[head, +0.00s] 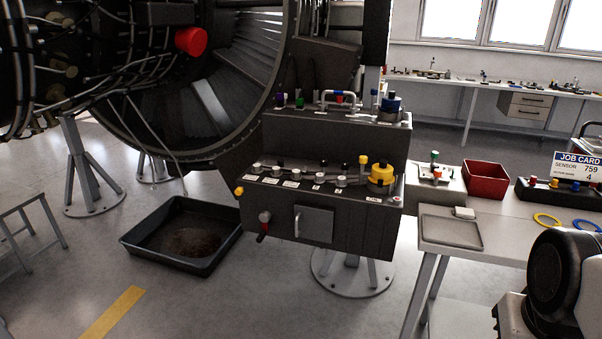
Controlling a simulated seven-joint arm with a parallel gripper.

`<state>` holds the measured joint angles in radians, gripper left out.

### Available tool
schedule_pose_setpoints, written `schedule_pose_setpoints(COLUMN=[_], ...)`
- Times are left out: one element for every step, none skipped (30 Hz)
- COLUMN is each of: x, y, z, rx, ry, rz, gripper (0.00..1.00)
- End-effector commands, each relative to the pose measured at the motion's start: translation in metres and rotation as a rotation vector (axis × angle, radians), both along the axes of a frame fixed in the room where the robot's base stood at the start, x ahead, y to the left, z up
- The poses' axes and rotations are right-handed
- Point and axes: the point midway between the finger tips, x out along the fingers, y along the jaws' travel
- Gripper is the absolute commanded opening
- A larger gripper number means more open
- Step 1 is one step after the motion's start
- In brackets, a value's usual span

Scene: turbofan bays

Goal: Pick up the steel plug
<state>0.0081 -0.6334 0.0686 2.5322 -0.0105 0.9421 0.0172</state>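I cannot pick out one part as the steel plug for certain. Several small silver-grey fittings, one of them a silver fitting (341,181), stand in a labelled row on the upper ledge of the dark box (362,226) below the engine. They are too small to tell apart. My gripper is outside the picture; only a white and black part of my arm shows at the lower right.
A yellow round fitting (381,174) stands at the ledge's right end. The bench at right holds a grey tray (451,232), a red bin (487,179), a white block with coloured fittings (438,186) and a job card (577,167). A black drip pan (150,240) lies on the floor.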

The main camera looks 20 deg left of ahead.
Motion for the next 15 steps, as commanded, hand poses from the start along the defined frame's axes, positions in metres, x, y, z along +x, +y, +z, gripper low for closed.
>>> schedule_pose_setpoints(x=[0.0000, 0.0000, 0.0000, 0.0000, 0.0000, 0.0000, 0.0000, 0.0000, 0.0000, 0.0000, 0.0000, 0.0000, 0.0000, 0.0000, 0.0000], y=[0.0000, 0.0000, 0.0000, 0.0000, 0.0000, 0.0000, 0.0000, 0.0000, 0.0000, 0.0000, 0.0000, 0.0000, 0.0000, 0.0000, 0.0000], z=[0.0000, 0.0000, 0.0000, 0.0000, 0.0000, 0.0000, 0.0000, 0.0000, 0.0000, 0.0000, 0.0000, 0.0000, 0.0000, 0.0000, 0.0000], rx=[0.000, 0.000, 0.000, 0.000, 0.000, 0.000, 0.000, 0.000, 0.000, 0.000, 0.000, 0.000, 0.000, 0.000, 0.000], ry=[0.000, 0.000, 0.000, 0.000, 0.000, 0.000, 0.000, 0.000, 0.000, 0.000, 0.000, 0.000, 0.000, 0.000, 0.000], rz=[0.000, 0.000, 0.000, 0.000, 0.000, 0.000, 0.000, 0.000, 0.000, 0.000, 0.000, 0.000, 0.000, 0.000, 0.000], gripper=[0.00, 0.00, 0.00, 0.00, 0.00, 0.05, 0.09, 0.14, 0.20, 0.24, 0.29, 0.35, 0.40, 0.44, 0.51])
